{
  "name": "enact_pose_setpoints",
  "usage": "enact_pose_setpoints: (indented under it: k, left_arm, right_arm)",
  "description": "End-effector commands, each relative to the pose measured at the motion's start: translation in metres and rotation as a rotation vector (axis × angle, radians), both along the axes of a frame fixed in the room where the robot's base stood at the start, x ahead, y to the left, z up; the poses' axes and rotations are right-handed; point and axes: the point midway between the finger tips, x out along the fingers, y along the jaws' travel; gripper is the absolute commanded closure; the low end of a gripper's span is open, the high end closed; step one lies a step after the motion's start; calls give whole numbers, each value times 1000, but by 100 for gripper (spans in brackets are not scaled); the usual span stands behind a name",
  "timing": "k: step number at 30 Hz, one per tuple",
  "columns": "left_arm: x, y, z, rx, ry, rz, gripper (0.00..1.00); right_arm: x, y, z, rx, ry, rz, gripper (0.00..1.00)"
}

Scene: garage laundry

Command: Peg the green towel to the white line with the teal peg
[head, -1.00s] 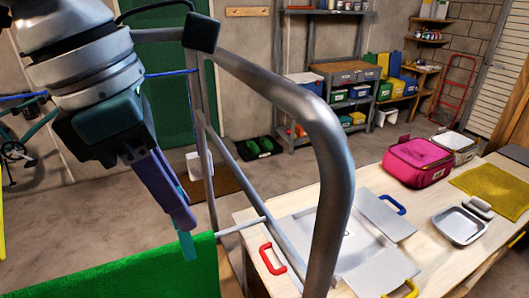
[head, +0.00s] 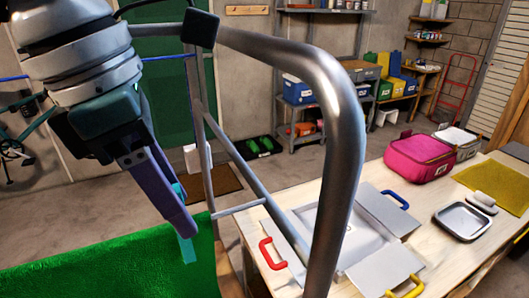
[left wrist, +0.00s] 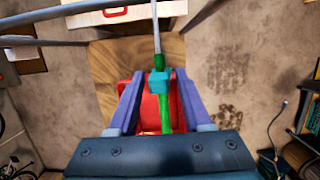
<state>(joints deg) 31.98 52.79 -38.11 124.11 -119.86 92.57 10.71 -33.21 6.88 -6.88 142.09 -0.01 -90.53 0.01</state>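The green towel (head: 110,265) hangs over the white line (head: 240,207), at the lower left of the head view. In the left wrist view the towel (left wrist: 165,118) shows as a narrow green strip below the white line (left wrist: 156,30). The teal peg (head: 187,250) is at the towel's top edge, partly hidden behind a finger of my left gripper (head: 184,228). In the left wrist view the peg (left wrist: 158,83) sits where line and towel meet, between the purple fingers of my left gripper (left wrist: 159,80). Narrow gaps show beside it, so the fingers look open. My right gripper is out of view.
A thick grey metal frame (head: 335,130) stands close on the right of my left gripper. A wooden table (head: 460,262) beyond it holds a pink bag (head: 418,160), a metal tray (head: 462,222) and a yellow cloth (head: 495,186). A red container (left wrist: 150,105) is below the gripper.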

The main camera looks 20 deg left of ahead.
Motion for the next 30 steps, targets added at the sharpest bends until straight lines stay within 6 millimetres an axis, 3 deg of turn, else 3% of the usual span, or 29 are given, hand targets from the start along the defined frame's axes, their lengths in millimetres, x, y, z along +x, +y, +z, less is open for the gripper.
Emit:
enact_pose_setpoints:
  k: [3,11,24,30]
  left_arm:
    - [0,0,0,0,-1,0,39]
    - [0,1,4,0,-4,1,39]
    - [-15,13,82,2,-5,1,39]
    - [-19,15,97,1,-2,0,39]
  right_arm:
    - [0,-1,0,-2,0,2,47]
    - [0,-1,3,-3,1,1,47]
    - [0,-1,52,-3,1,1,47]
    - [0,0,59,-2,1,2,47]
